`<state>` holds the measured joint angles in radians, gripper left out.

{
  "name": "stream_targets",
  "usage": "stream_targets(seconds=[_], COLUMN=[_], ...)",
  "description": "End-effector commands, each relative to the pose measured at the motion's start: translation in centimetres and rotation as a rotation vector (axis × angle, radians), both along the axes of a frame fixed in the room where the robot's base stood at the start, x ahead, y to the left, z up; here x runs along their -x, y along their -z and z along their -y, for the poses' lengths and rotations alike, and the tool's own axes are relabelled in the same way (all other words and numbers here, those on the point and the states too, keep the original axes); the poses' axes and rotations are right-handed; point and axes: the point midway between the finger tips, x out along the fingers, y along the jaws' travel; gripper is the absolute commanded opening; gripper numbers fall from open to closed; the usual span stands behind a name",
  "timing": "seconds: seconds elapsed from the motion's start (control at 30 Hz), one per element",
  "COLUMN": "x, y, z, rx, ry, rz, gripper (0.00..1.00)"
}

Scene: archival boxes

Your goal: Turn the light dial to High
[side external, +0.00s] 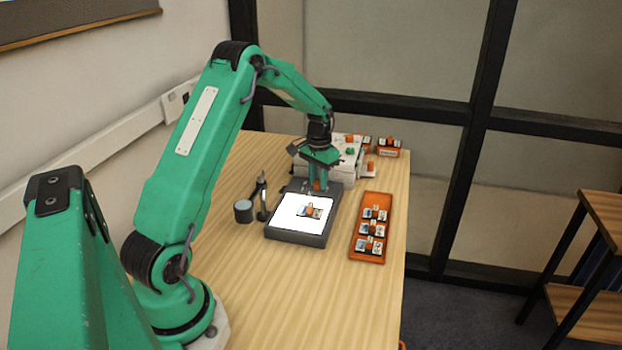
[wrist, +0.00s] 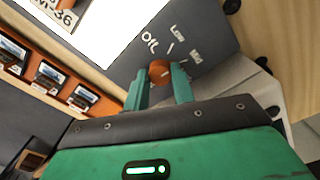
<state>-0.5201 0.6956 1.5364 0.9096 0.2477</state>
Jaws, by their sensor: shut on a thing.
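The orange light dial (wrist: 160,72) sits on the dark panel of the light box (wrist: 128,75). The words Off, Low and Mid show around it in the wrist view; no High label is visible there. A small pale mark shows toward the dial's right side, but I cannot tell which setting it points at. My gripper (wrist: 160,84) is shut on the dial, one finger on each side. In the side view my gripper (side external: 318,186) reaches down at the far end of the light box (side external: 293,236). The box's top glows white.
A slide with an orange piece (side external: 309,211) lies on the glowing top. An orange tray (side external: 371,197) with several slides lies to the right. A grey cylinder (side external: 243,211) and a small dark stand (side external: 262,202) are to the left. White boxes (side external: 346,154) stand behind.

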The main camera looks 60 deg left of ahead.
Motion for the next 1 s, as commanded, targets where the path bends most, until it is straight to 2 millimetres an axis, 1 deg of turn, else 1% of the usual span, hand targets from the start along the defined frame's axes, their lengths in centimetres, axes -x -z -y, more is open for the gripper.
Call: stream_targets(seconds=[0.7,1.0], x=[0.02,0.02], y=[-0.21,-0.23], z=[0.00,0.00], rx=[0.000,0.000], ry=[0.681,0.921], rz=[0.000,0.000], gripper=[0.02,0.02])
